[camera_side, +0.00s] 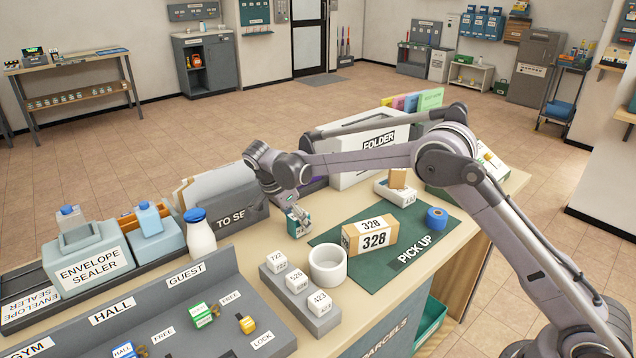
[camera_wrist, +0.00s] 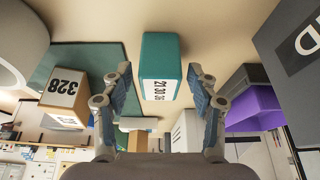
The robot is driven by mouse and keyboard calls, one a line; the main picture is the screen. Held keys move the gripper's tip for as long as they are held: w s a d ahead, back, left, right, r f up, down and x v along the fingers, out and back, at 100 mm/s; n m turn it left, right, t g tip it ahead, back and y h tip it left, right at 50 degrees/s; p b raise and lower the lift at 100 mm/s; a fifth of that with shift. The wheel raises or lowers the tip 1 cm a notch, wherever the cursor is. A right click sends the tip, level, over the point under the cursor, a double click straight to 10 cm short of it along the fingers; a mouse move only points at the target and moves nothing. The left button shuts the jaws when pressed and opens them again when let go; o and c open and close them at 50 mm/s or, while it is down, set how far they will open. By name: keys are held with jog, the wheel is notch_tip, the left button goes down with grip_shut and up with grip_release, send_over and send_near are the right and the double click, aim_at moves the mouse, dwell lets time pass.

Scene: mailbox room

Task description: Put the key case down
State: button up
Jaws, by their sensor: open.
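The key case appears to be the small teal box with a white label (camera_wrist: 161,58), seen in the wrist view against the beige counter. My gripper (camera_wrist: 162,92) is open, with one finger on each side of the case and a visible gap to both. In the side view the teal case (camera_side: 298,224) is on the counter just left of the green mat, directly below my gripper (camera_side: 291,207). The gripper partly hides its top there, and the contact under it is hard to see.
A white round cup (camera_side: 328,266) and a grey holder with numbered blocks (camera_side: 318,320) stand in front. The grey TO SEND bin (camera_side: 243,220) is left.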

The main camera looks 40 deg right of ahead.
jog(key=v, duration=1)
jog(key=s+d+r+n+t+y, duration=0.2)
jog(key=s+d+r+n, duration=0.25)
jog(key=s+r, duration=0.25)
jog(key=s+d+f+n+t+y, duration=0.1)
jog(key=s+f+n+t, duration=0.1)
jog(key=s+n, duration=0.4)
jog(key=s+d+f+n+t+y, duration=0.1)
jog(key=s+n, duration=0.6)
jog(key=s, duration=1)
notch_tip(320, 180, down, 2)
jog(key=shift+s+d+f+t+y, duration=0.2)
jog(key=shift+d+t+y, duration=0.35)
jog(key=shift+t, duration=0.55)
